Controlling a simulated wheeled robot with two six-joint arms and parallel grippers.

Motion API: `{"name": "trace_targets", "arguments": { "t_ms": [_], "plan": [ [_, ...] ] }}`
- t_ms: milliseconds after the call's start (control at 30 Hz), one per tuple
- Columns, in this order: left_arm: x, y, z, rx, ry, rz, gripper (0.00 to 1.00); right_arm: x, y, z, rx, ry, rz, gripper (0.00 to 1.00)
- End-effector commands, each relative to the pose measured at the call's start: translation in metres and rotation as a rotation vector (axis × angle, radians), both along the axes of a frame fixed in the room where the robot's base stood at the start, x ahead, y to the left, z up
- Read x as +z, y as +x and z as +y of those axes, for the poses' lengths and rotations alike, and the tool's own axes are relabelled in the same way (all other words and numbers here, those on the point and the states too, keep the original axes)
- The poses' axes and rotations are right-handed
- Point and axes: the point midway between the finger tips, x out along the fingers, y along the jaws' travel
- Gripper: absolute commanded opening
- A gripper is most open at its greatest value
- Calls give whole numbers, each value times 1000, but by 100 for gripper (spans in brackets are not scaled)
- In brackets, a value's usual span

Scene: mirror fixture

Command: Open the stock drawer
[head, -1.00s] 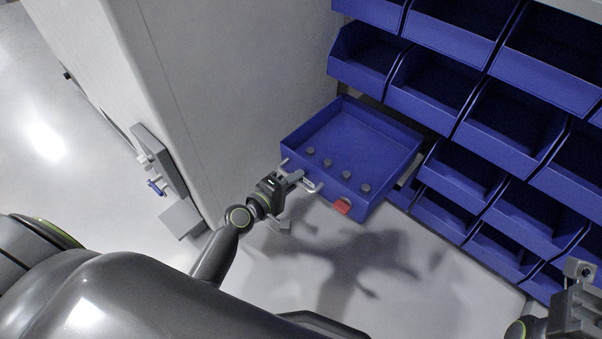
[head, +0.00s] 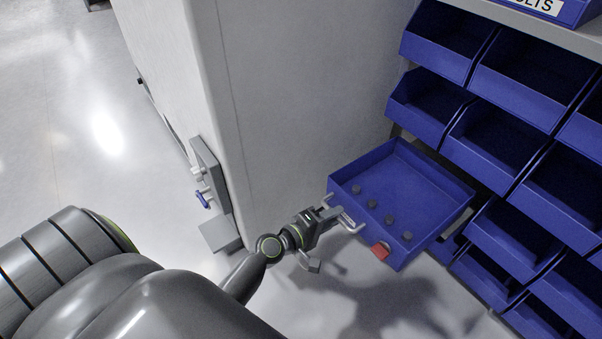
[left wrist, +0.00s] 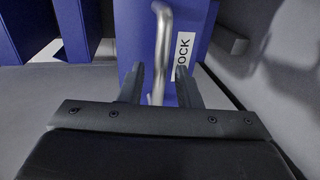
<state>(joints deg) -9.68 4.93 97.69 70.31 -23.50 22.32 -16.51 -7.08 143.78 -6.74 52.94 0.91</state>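The blue stock drawer (head: 440,205) sticks well out of the rack in the head view, open at the top, with several small dark pieces inside. Its front, with a white label reading "OCK" (left wrist: 184,58), shows in the left wrist view. A metal bar handle (left wrist: 162,45) is on that front, and its end shows in the head view (head: 352,226). My left gripper (head: 335,215) is at the handle. In the left wrist view its fingers (left wrist: 160,92) stand apart on either side of the bar, with gaps visible. My right gripper is out of view.
A red tag (head: 380,251) is on the drawer's front. Blue bins (head: 510,85) fill the rack to the right. A pale wall or column (head: 290,100) stands left of the drawer, with a grey fixture (head: 210,180) on its side. The floor before the drawer is clear.

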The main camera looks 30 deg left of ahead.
Motion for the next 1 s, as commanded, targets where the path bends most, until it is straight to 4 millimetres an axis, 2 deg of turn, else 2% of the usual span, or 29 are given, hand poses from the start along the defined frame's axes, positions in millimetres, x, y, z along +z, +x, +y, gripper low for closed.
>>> {"name": "trace_targets", "arguments": {
  "t_ms": [200,400,600,800,1000],
  "plan": [
    [10,-46,17,0,3,4,30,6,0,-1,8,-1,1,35],
    [17,-89,32,0,3,4,30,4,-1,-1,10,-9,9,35],
    [25,-124,45,-1,3,3,30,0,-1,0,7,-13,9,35],
    [29,-142,52,-1,2,3,30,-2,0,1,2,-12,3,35],
    [31,-146,53,0,1,1,30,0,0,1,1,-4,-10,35]
  ]
}}
